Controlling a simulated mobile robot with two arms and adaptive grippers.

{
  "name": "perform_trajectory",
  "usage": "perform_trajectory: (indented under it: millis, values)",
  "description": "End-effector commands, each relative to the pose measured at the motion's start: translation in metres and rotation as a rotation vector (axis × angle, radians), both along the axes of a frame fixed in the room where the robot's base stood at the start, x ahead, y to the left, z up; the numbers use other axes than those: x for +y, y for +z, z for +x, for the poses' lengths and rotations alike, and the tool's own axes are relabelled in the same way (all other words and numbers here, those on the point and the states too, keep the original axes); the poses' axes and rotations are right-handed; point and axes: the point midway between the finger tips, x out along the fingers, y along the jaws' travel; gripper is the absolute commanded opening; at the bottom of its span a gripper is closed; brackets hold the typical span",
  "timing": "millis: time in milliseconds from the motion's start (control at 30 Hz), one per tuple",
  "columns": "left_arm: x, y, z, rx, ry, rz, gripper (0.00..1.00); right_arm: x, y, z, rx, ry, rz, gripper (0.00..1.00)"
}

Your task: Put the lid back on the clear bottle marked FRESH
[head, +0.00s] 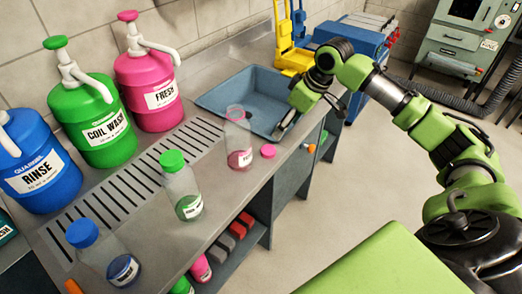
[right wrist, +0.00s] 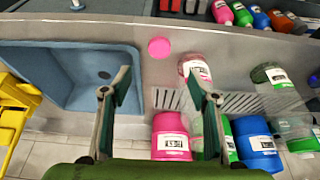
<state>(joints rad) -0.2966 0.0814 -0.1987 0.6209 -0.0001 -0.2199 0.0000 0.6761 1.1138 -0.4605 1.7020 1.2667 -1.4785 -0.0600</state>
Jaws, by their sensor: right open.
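The clear bottle marked FRESH (head: 239,150) stands upright and uncapped on the steel counter, with pink liquid low inside; its label is small in the head view. In the right wrist view the bottle (right wrist: 195,68) is just beyond the right-hand finger. The pink lid (head: 268,151) lies on the counter beside the bottle, toward the front edge. The lid also shows in the right wrist view (right wrist: 159,47), ahead of the fingers and between their lines. My right gripper (head: 290,122) is open and empty above the sink's front edge, apart from lid and bottle. My left gripper is not in view.
The blue sink (head: 212,100) is behind the bottle. Clear bottles with a green cap (head: 182,185) and a blue cap (head: 105,255) stand to the left. Large pump jugs, pink (head: 150,95), green (head: 90,125) and blue (head: 38,170), line the wall behind a slotted drain.

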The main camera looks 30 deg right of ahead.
Motion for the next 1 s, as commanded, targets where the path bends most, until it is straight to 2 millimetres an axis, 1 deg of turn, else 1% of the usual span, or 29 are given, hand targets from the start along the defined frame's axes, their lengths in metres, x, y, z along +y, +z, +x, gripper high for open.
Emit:
perform_trajectory:
  millis: [167, 267, 367, 500, 600, 700, 800, 1000]
  values:
    - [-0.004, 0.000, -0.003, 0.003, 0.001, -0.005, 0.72, 0.000, -0.001, 0.001, -0.001, -0.001, 0.000, 0.55]
    - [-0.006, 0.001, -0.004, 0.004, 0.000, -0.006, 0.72, 0.001, -0.005, 0.003, -0.002, -0.002, 0.001, 0.55]
    - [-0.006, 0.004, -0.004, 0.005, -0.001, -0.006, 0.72, 0.004, -0.018, 0.008, 0.000, -0.001, 0.004, 0.55]
    - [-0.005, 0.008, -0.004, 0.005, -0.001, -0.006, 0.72, 0.008, -0.045, 0.018, 0.002, -0.003, 0.004, 0.55]
    - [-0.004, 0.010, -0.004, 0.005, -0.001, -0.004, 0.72, 0.011, -0.061, 0.025, -0.001, -0.002, 0.004, 0.55]
    - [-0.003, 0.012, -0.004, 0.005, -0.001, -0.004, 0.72, 0.012, -0.073, 0.029, -0.001, -0.002, 0.003, 0.55]
    - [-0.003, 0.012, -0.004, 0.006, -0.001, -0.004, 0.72, 0.012, -0.079, 0.031, -0.003, -0.003, 0.001, 0.55]
    - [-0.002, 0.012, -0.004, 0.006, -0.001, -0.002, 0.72, 0.012, -0.080, 0.032, -0.003, -0.003, 0.000, 0.55]
